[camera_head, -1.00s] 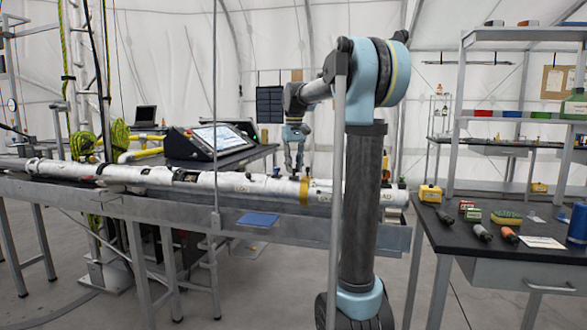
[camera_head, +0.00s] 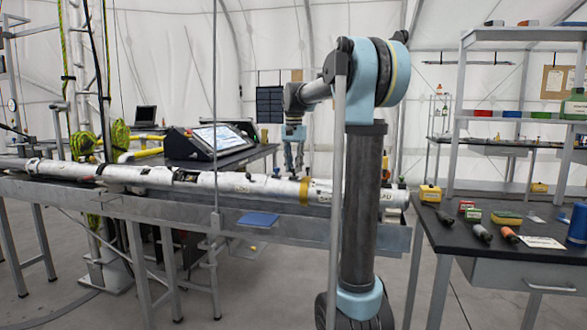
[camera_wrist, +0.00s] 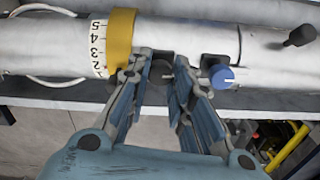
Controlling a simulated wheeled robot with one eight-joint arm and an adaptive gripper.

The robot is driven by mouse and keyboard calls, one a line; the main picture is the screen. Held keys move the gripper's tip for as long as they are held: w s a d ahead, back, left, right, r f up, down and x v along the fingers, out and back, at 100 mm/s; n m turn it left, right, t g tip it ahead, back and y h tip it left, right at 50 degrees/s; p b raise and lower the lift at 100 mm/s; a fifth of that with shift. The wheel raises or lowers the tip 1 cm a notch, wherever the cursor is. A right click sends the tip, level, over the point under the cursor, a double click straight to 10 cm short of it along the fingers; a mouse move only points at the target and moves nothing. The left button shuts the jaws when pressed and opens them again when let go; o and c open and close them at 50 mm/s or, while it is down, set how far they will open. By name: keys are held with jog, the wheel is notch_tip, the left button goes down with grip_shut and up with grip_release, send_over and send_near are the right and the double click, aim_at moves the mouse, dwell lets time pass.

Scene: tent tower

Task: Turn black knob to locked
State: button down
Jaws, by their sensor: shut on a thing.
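The black knob (camera_wrist: 161,72) is a dark round piece on the near side of the white tube (camera_wrist: 40,50) in the wrist view. My gripper (camera_wrist: 161,66) reaches it from below, with one finger on each side, and is shut on it. The fingers hide part of the knob, and I cannot read any locked mark. In the head view my gripper (camera_head: 293,172) points down at the tube (camera_head: 235,182), just left of its yellow ring; the knob is too small to make out there.
A blue knob (camera_wrist: 222,77) sits close right of the fingers. A yellow ring (camera_wrist: 120,40) beside a number scale lies to the left. Another black handle (camera_wrist: 299,36) sticks out farther right. A dark table (camera_head: 500,232) with small items stands at the right.

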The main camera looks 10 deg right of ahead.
jog(key=shift+w, duration=0.15)
dwell(0.4)
jog(key=c, duration=1.4)
grip_release()
